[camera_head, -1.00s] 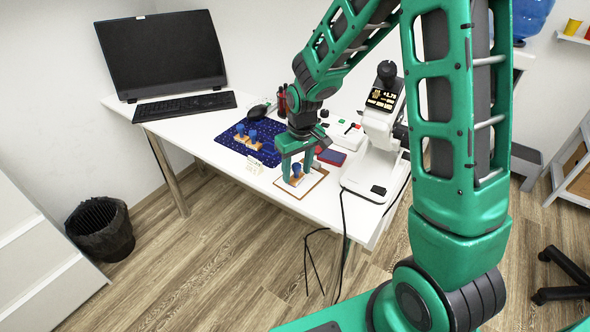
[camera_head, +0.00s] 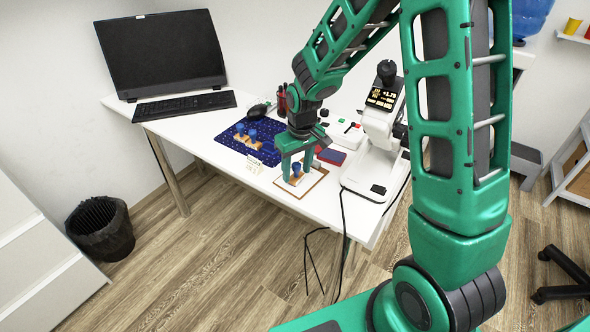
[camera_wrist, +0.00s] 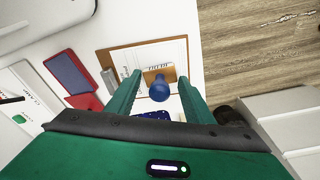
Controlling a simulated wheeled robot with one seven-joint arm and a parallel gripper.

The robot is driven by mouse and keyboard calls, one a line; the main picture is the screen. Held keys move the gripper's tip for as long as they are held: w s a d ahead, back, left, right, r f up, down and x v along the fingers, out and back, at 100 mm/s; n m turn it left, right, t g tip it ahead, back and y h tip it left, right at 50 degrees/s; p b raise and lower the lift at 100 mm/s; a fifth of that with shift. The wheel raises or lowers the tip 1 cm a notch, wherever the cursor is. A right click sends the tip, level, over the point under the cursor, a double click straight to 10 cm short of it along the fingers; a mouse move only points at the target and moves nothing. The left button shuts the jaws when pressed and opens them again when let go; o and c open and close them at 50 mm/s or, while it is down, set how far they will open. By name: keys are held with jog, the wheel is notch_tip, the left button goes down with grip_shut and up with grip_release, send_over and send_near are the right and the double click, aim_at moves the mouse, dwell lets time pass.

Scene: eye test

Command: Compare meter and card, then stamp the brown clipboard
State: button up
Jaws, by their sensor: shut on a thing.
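My gripper (camera_head: 297,172) is shut on a stamp with a blue knob (camera_head: 296,168) and a wooden base. The stamp is upright at the brown clipboard (camera_head: 301,198), over its white paper; I cannot tell whether it touches the paper. In the wrist view, the stamp (camera_wrist: 159,90) shows between the fingers, and the clipboard (camera_wrist: 112,58) lies beyond with its metal clip at left. The meter (camera_head: 382,98) is a white machine with a lit dark display; its digits are too small to read surely. A small pale card (camera_head: 254,166) stands left of the clipboard, its writing unreadable.
A dark blue mat (camera_head: 226,139) holds other blue-knobbed stamps (camera_head: 252,135). A blue ink pad with a red part (camera_head: 330,156) lies behind the clipboard. A white box with coloured buttons (camera_head: 346,134), monitor (camera_head: 163,52) and keyboard (camera_head: 185,105) stand farther back. The table's front edge is close.

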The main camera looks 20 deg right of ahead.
aim_at(296, 163)
jog(key=shift+r, duration=3.45)
